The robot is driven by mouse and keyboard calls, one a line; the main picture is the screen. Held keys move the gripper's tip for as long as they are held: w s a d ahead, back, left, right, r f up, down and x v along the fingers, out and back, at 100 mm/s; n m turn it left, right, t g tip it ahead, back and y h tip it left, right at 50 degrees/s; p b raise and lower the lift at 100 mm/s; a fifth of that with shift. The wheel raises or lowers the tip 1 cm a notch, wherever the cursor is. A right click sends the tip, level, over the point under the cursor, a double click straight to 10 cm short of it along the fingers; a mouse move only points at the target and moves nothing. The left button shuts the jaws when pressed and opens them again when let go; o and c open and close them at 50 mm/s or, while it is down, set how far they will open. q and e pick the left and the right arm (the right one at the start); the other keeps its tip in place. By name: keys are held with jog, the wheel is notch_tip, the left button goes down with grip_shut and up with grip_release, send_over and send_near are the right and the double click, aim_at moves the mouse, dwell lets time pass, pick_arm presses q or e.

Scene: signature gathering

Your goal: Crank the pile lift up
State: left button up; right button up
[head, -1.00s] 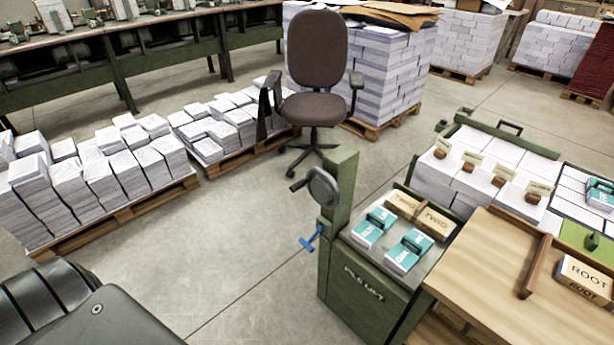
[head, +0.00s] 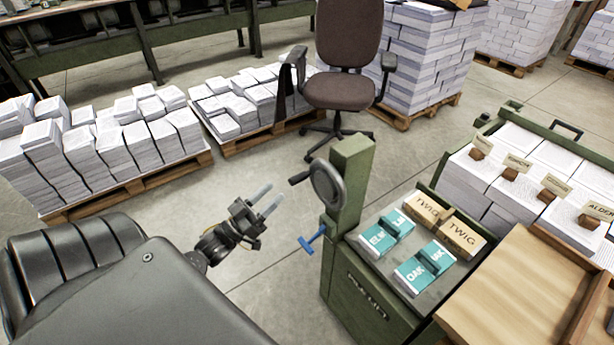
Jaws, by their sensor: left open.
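The pile lift (head: 368,300) is a green cabinet with a post (head: 352,178) at its back left corner. A grey crank wheel (head: 328,188) with a dark handle (head: 300,178) sits on the post's left side. A blue T-shaped lever (head: 312,241) sticks out below it. My right gripper is out of view.
An office chair (head: 343,90) stands behind the lift. Pallets of paper stacks (head: 150,150) stand to the left. A wooden table (head: 490,290) and labelled paper piles (head: 475,185) flank the lift on the right. Bare floor (head: 250,290) lies left of the lift.

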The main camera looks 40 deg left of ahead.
aim_at(298, 179)
pick_arm(q)
jog(key=w, duration=0.2)
jog(key=w+d, duration=0.1)
jog(key=w, duration=0.2)
jog(key=w+d, duration=0.1)
jog(key=w, duration=0.2)
jog(key=shift+r, duration=0.2)
jog(key=shift+w+r, duration=0.15)
jog(key=shift+w, duration=0.4)
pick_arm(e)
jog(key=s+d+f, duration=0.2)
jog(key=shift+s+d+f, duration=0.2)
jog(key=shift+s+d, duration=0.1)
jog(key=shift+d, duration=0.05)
pick_arm(q)
grip_shut()
